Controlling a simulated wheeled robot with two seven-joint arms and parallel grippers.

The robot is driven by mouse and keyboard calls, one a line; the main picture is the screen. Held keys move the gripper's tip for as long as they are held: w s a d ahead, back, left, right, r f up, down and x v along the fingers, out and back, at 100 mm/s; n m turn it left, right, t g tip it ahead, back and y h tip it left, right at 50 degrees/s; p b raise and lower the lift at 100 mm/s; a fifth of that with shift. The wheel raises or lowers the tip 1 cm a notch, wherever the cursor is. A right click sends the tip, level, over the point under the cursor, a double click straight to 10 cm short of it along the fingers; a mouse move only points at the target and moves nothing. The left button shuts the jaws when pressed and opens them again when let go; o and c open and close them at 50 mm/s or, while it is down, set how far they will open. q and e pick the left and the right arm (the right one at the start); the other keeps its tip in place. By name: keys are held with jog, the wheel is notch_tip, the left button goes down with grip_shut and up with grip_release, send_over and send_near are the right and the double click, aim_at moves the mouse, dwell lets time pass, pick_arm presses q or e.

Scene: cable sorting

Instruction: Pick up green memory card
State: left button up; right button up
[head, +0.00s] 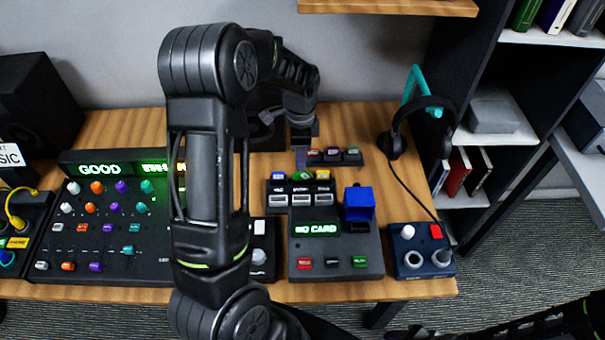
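A small green memory card (302,176) stands in the middle of a row at the back of the dark card device, between a blue card (278,176) and a yellow card (323,175). My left gripper (301,160) points down right at the green card, with its fingers just above or around it. The fingers are small and seen from behind the arm, so I cannot tell whether they are open or touch the card. The card device (375,262) has a lit display reading "NO CARD". My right gripper is not in view.
Behind the row is a small rack (338,162) with several coloured pieces. A blue block (359,204) stands on the device's right side. A headset (392,146) on a teal stand and a navy control box (408,265) are to the right. A mixer panel (100,260) is left.

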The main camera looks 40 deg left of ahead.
aim_at(302, 176)
pick_arm(q)
jog(key=shift+f, duration=0.5)
jog(key=shift+s+d+f, duration=0.1)
jog(key=shift+f, duration=0.2)
notch_tip(302, 176, down, 4)
jog(key=shift+d+r+p, duration=0.1)
jog(key=shift+r+p, duration=0.1)
jog(key=shift+p, duration=0.7)
jog(key=shift+f, duration=0.5)
jog(key=shift+c, duration=0.4)
grip_shut()
